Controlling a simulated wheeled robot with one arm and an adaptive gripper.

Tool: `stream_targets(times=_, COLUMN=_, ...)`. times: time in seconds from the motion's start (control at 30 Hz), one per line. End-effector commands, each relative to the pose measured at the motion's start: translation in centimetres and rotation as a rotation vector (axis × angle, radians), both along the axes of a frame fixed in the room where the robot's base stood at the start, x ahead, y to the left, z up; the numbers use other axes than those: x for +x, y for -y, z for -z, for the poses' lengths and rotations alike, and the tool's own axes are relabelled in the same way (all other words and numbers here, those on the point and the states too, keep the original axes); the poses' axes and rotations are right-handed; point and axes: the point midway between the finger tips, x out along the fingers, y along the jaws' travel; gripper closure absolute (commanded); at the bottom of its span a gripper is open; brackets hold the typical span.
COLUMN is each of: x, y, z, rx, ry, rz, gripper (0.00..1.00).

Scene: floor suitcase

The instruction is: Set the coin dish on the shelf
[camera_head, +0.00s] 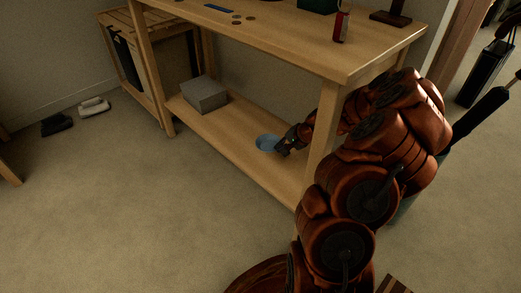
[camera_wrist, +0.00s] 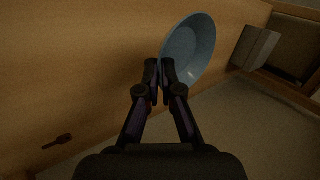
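The coin dish (camera_head: 267,142) is a round, shallow blue dish at the lower shelf (camera_head: 236,131) of the wooden table. It also shows in the wrist view (camera_wrist: 194,45), just beyond the fingertips. My gripper (camera_head: 281,148) reaches in over the lower shelf from the right, at the dish's near right side. In the wrist view my gripper (camera_wrist: 160,68) has its two fingers close together, with the dish's rim between the tips. The dish is low over the shelf; whether its underside touches the board is hidden.
A grey box (camera_head: 205,94) stands on the shelf's left part. The table leg (camera_head: 322,135) is close beside my arm. The tabletop (camera_head: 290,40) above carries coins (camera_head: 237,20) and a red can (camera_head: 341,27). A small dark object (camera_wrist: 58,142) shows on the wood.

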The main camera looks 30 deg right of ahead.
Motion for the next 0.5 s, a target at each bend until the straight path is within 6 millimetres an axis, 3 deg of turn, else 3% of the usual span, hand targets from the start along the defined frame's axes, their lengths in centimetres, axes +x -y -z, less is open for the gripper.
stream_targets(times=0.2, x=0.0, y=0.0, z=3.7, rx=0.001, ry=-0.002, rz=-0.001, gripper=1.0)
stream_targets(times=0.37, x=0.0, y=0.0, z=4.6, rx=0.0, ry=-0.001, rz=-0.001, gripper=1.0)
stream_targets(times=0.5, x=-0.1, y=0.0, z=6.5, rx=0.0, ry=-0.002, rz=-0.002, gripper=1.0)
